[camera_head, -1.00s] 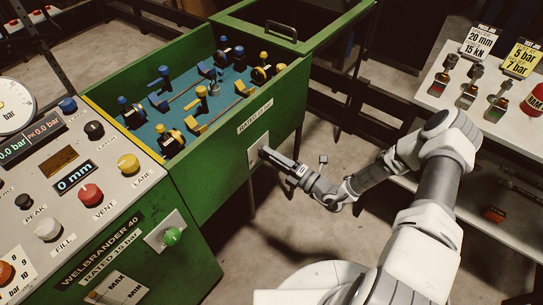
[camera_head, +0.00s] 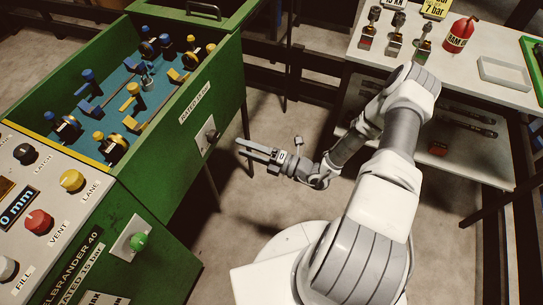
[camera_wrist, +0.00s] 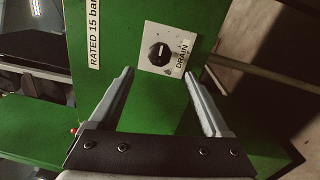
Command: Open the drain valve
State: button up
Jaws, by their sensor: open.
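The drain valve is a round black knob (camera_wrist: 159,54) on a pale plate marked DRAIN (camera_wrist: 181,59), fixed to the green side panel of the machine. A pale line on the knob's face runs roughly up and down in the wrist view. In the head view the knob (camera_head: 211,135) sits low on the panel's right end. My gripper (camera_head: 239,147) is open and empty, to the right of the plate and apart from it. In the wrist view my gripper's fingers (camera_wrist: 160,73) stand either side below the knob, with nothing between them.
The green machine (camera_head: 170,160) has a tub with several blue and yellow fittings. A green knob (camera_head: 138,241) is on its front, beside a control panel (camera_head: 40,205). A white bench (camera_head: 480,95) with a red bottle (camera_head: 459,34) stands at right. Floor is clear below my gripper.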

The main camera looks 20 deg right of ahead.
jog(key=v, duration=0.9)
dwell(0.8)
jog(key=s+r+m+g+h+p, duration=0.2)
jog(key=r+m, duration=0.8)
jog(key=r, duration=0.5)
jog(key=s+r+m+g+h+p, duration=0.2)
jog(key=s+r+m+h+p, duration=0.2)
jog(key=r, duration=1.1)
jog(key=s+r+m+g+h+p, duration=0.1)
jog(key=s+r+m+h+p, duration=0.2)
jog(key=s+r+m+h, duration=0.4)
notch_tip(320, 180, up, 9)
jog(key=m+h, duration=0.1)
jog(key=m, duration=0.8)
jog(key=shift+s+f+g+h, duration=0.2)
jog(key=shift+s+g+h, duration=0.1)
jog(key=shift+s+g, duration=0.1)
jog(key=shift+w+a, duration=0.1)
jog(key=shift+a, duration=0.1)
